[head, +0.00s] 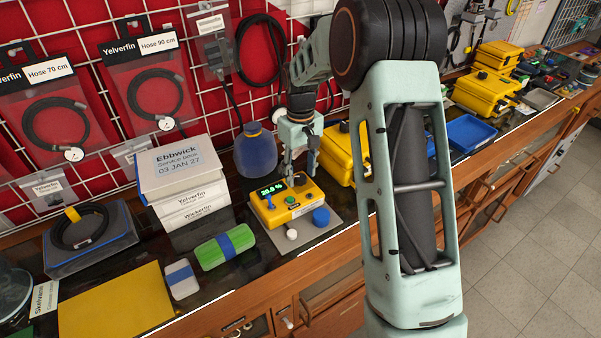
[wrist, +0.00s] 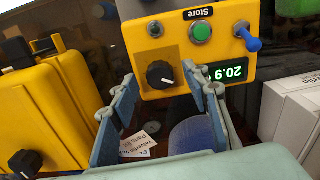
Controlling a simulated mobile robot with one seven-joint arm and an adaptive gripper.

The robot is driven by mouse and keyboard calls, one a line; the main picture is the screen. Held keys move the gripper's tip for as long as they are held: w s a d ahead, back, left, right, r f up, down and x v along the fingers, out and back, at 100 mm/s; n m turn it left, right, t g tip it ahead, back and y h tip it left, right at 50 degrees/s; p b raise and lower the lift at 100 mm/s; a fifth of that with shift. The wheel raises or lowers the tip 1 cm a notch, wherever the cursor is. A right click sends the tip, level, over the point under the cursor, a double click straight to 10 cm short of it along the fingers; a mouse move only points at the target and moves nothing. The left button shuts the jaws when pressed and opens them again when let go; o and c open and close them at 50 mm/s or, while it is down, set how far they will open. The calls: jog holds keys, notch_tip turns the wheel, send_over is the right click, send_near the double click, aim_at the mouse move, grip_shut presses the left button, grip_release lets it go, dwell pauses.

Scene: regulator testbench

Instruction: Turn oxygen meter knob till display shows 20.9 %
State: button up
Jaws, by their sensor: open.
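The yellow oxygen meter (head: 293,211) sits on a grey plate on the bench. In the wrist view the meter (wrist: 222,66) appears upside down. Its green display (wrist: 213,73) reads 20.9, with the rest cut by a finger and the edge; in the head view the display (head: 271,189) is small. The black knob (wrist: 160,74) has a white pointer mark toward the lower right of the wrist view. My gripper (wrist: 162,84) is open, its fingers either side of the knob and apart from it. In the head view my gripper (head: 299,178) is above the meter's back and hides the knob.
The meter also bears a green button (wrist: 201,33) and a blue toggle (wrist: 247,36). A blue bottle (head: 256,152) stands behind it, yellow cases (head: 340,150) to its right, and stacked boxes (head: 185,185) to its left. A green block (head: 225,246) lies at front left.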

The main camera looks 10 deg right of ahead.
aim_at(300, 176)
notch_tip(300, 176, up, 12)
jog(key=shift+f, duration=0.2)
